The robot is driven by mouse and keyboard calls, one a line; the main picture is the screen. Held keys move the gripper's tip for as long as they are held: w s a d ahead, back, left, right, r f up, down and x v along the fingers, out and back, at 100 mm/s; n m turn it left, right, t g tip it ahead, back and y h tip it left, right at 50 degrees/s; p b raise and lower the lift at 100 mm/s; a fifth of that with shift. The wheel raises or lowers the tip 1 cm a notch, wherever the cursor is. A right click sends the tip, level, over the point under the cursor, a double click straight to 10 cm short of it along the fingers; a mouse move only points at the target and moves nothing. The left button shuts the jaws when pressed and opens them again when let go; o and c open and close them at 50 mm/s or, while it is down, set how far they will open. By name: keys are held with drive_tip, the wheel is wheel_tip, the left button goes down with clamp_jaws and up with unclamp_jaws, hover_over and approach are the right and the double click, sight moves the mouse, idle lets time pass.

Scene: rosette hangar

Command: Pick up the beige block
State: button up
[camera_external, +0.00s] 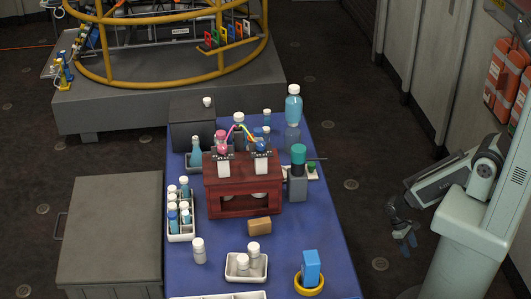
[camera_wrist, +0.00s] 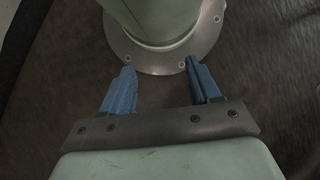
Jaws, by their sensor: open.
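In the external view, a small tan-beige block (camera_external: 259,227) lies on the blue-topped table, just in front of the dark red wooden stand (camera_external: 228,201). My gripper (camera_external: 408,241) hangs to the right of the table, off its edge and well apart from the block. In the wrist view, my gripper (camera_wrist: 163,88) has its two blue fingers spread with nothing between them. The wrist view shows my own base and dark floor; the block is not in it.
The blue table (camera_external: 313,232) also bears a white tray with bottles (camera_external: 246,274), a lone white bottle (camera_external: 199,251), a blue block (camera_external: 311,268) in a yellow ring (camera_external: 309,288), and a teal-capped grey bottle (camera_external: 297,178). A grey crate (camera_external: 110,230) stands left of the table.

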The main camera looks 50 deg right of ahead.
wheel_tip(320, 180, up, 45)
drive_tip(key=n+t+y, duration=0.1)
drive_tip(key=n+t, duration=0.7)
drive_tip(key=n, duration=0.2)
hover_over(260, 221)
drive_tip(key=d, duration=0.1)
drive_tip(key=f, duration=0.8)
drive_tip(key=a+f, duration=0.1)
drive_tip(key=f, duration=0.4)
drive_tip(key=shift+w+a, duration=0.1)
drive_tip(key=shift+w, duration=0.1)
drive_tip(key=shift+r, duration=0.1)
